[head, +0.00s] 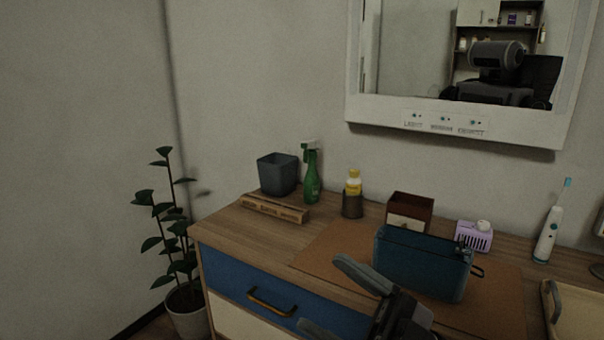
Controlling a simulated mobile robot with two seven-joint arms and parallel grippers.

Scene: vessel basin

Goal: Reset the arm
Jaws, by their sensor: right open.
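My right gripper (335,297) shows at the bottom middle of the head view, in front of the cabinet and near its front edge. Its two dark fingers are spread wide apart, with nothing between them. The upper finger overlaps the brown mat in the picture, close to the blue basin (423,265). I cannot tell whether the finger touches anything. My left gripper is not in view.
The wooden cabinet top (232,225) carries a grey bin (277,174), green spray bottle (312,178), wooden rack (274,208), yellow-capped bottle (353,184), brown box (409,212), purple basket (474,236) and electric toothbrush (546,235). A plant (170,235) stands left. A mirror (440,125) hangs above.

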